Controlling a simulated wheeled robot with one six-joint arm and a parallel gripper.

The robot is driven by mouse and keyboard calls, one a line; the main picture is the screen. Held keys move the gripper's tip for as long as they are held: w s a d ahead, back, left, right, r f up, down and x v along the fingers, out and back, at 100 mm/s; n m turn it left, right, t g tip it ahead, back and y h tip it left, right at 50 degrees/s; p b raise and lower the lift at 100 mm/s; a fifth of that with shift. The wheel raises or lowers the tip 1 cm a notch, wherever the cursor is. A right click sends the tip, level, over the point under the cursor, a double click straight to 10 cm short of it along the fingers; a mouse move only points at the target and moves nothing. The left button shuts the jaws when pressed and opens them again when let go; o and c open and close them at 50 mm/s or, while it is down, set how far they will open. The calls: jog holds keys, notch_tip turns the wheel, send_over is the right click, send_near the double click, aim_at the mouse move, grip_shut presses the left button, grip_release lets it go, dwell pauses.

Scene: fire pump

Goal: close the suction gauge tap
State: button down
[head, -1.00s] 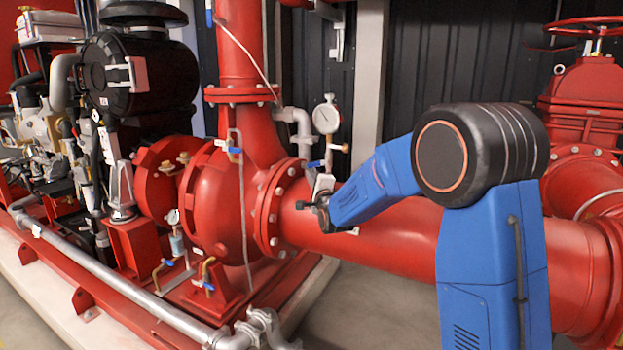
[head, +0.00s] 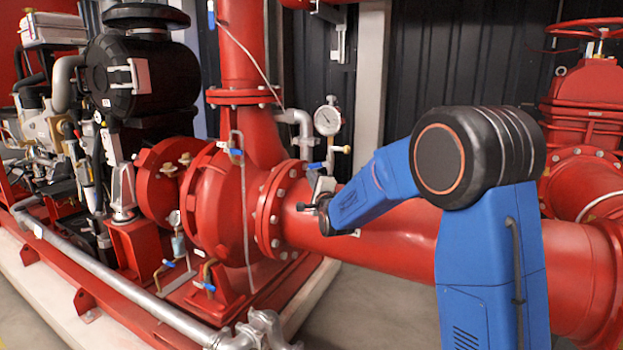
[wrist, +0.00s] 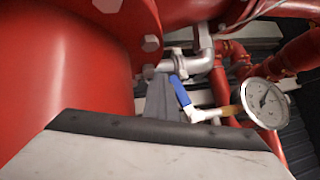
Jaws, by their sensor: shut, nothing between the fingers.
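The suction gauge tap has a blue lever (head: 314,166) and sits on the small pipe below the round white gauge (head: 327,120), beside the big red flange. In the wrist view the blue lever (wrist: 180,91) slants up and left from the pale tap body, and the gauge (wrist: 264,103) is to its right. My gripper (head: 326,183) is shut and empty, just below the tap in the head view. In the wrist view its grey fingers (wrist: 163,100) end close beside the lever on its left. I cannot tell whether they touch it.
The large red suction pipe (head: 400,239) runs behind and below my arm. The bolted flange (head: 268,212) is close to my gripper on the left. A grey elbow pipe (head: 301,122) stands left of the gauge. Another blue-handled valve (head: 236,152) is further left.

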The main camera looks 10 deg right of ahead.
dwell(0.9)
jog(key=v, duration=1.7)
jog(key=shift+s, duration=0.2)
jog(key=shift+d, duration=0.1)
